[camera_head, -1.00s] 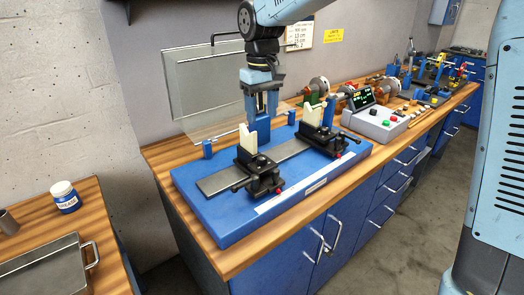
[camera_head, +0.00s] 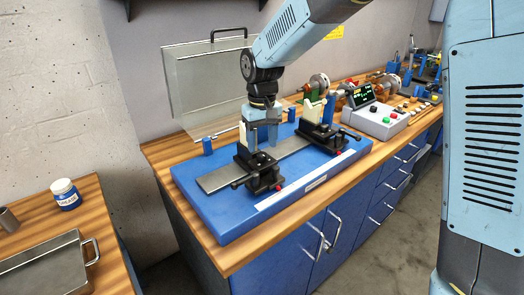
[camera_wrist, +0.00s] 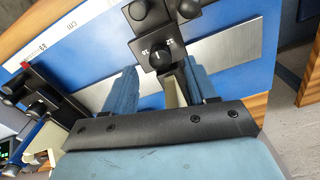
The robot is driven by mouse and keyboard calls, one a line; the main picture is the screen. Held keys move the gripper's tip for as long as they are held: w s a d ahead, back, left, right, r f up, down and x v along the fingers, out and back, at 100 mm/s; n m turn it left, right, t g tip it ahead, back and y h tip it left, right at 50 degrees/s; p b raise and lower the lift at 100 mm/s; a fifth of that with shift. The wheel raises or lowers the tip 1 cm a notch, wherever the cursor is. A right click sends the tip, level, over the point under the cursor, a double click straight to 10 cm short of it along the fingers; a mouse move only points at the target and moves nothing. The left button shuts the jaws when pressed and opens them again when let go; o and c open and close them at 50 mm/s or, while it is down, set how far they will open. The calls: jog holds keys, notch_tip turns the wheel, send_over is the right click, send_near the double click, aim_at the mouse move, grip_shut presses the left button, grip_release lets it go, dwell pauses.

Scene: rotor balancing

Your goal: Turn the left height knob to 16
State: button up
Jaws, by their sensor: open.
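The left stand (camera_head: 258,172) is a black block with a cream upright support on the blue base plate. Its height knob (camera_wrist: 160,56) is a small round black dial in the wrist view, with a white pointer mark and small white numbers beside it that are hard to read. My gripper (camera_head: 264,140) is pointed down beside the cream support, low over the stand. In the wrist view its two blue fingers (camera_wrist: 160,82) are apart, with the knob beyond their tips and the cream support (camera_wrist: 174,90) between them. No contact with the knob shows.
The right stand (camera_head: 322,135) sits on the same blue base (camera_head: 225,222), joined by a grey rail (camera_head: 215,180). A clear hinged cover (camera_head: 205,85) stands behind. A control box (camera_head: 376,120) and rotors are to the right on the wooden bench.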

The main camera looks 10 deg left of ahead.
aim_at(262, 154)
jog(key=shift+f, duration=1.8)
jog(key=c, duration=1.1)
jog(key=shift+o, duration=0.2)
jog(key=shift+n, duration=3)
jog(key=o, duration=1.1)
jog(key=shift+c, duration=0.2)
